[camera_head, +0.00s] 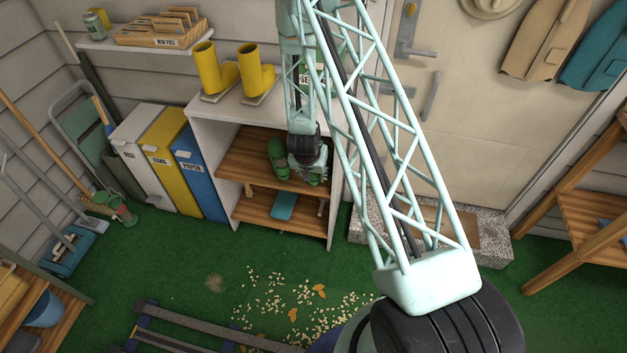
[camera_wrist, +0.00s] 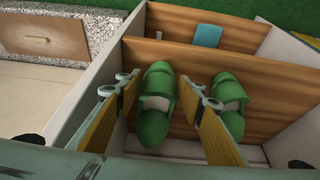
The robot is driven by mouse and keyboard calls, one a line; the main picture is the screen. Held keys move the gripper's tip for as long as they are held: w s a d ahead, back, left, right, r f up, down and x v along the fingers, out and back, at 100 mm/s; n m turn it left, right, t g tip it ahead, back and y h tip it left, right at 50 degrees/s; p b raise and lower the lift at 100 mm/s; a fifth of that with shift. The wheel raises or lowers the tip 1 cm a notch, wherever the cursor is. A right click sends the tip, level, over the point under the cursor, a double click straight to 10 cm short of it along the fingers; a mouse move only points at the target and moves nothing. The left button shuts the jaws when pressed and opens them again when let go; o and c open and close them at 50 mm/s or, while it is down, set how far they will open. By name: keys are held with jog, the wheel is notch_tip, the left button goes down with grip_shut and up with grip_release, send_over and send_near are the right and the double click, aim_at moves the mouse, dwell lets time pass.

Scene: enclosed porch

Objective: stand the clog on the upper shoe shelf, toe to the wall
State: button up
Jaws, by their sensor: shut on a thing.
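Two green clogs show at the upper shoe shelf (camera_head: 240,160), a brown board inside the white unit. One clog (camera_head: 278,158) stands on the left of that shelf; it is at the right in the wrist view (camera_wrist: 230,105). My gripper (camera_head: 308,172) is at the shelf's right part, its wooden-faced fingers around the other clog (camera_wrist: 155,105), shut on it. In the wrist view (camera_wrist: 160,112) a finger lies on each side of this clog. The clogs lie nearly parallel, with a finger between them. I cannot tell whether the held clog touches the shelf.
The unit's white side wall (camera_head: 337,185) is close on the right of my gripper. A lower shelf (camera_head: 260,212) holds a blue item (camera_head: 283,205). Yellow boots (camera_head: 258,75) stand on the unit's top. Bins (camera_head: 200,172) stand to the left. Pale bits (camera_head: 310,310) litter the green floor.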

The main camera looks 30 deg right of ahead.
jog(key=shift+f, duration=1.3)
jog(key=shift+b, duration=0.3)
jog(key=o, duration=0.9)
jog(key=shift+f, duration=0.1)
jog(key=shift+p+v, duration=1.1)
jog(key=shift+v, duration=5.05)
jog(key=shift+w, duration=0.1)
